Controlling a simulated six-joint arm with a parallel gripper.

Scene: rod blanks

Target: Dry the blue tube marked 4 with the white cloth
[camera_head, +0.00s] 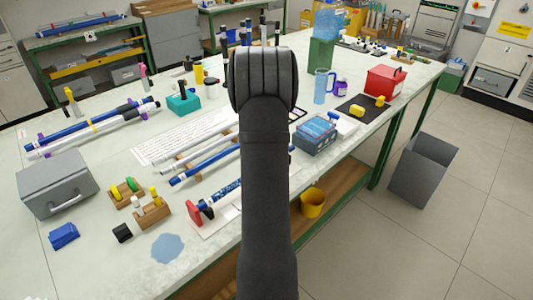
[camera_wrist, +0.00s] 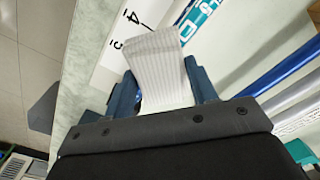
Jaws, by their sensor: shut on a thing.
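My gripper (camera_wrist: 163,75) is shut on the white cloth (camera_wrist: 160,68), a ribbed piece that sticks out between the blue fingers in the wrist view. In the head view my own arm hides the gripper and the cloth. A blue tube with pale marks (camera_head: 222,193) lies near the front edge of the table, beside a red block (camera_head: 194,213); whether it bears a 4 cannot be read. The wrist view shows a printed 4 and 5 on a white strip (camera_wrist: 122,35), and a plain blue tube (camera_wrist: 278,68) to the right. The cloth appears apart from that blue tube.
More white and blue tubes (camera_head: 205,165) lie behind on wooden supports. A grey box (camera_head: 60,183), wooden blocks (camera_head: 150,210) and a blue box (camera_head: 316,138) stand around. A grey bin (camera_head: 422,168) is on the floor.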

